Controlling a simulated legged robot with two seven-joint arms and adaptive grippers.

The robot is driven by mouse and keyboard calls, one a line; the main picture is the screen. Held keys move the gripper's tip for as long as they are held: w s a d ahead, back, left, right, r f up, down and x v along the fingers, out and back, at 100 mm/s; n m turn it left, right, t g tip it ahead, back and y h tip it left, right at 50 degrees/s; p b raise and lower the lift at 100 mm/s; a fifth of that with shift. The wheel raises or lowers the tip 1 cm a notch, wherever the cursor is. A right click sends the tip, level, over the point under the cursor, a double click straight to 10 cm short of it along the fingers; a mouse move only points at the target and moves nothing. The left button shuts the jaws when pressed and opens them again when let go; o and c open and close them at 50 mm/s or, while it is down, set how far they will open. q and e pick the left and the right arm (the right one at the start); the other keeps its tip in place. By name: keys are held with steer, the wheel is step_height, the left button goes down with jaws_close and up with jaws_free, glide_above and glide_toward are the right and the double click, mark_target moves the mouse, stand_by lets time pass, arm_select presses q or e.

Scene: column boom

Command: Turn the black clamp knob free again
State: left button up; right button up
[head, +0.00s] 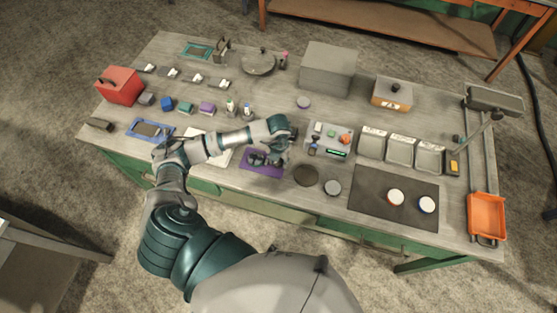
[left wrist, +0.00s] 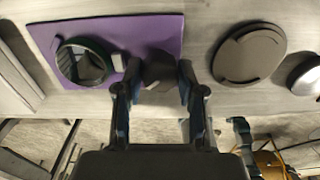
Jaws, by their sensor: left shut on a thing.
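A purple mat (head: 262,171) lies near the front of the workbench; it also shows in the left wrist view (left wrist: 150,28). A dark ring-shaped clamp (left wrist: 84,62) rests on the mat, with the black knob (left wrist: 158,66) at its right side. My left gripper (left wrist: 158,80) has one finger on each side of the knob and is shut on it. In the head view my left gripper (head: 277,150) comes down over the mat's right part, and the arm partly hides the clamp and knob. My right gripper is not in view.
A dark round disc (head: 306,175) and a grey round piece (head: 332,187) lie right of the mat. Behind them stands a grey panel box (head: 330,139). Grey bins (head: 400,151) and a dark mat (head: 375,207) with two white-topped round pieces are further right.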

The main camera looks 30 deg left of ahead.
arm_select(q)
steer(key=n, duration=0.4)
steer(key=shift+w+r+n+p, duration=0.15)
steer(key=shift+n+p, duration=0.75)
steer(key=shift+n, duration=1.9)
steer(key=shift+w, duration=0.1)
steer(key=o, duration=1)
steer(key=shift+c, duration=0.2)
steer(key=shift+o, duration=0.9)
step_height(320, 180, up, 12)
steer(key=shift+a+f, duration=0.15)
steer(key=shift+f, duration=0.05)
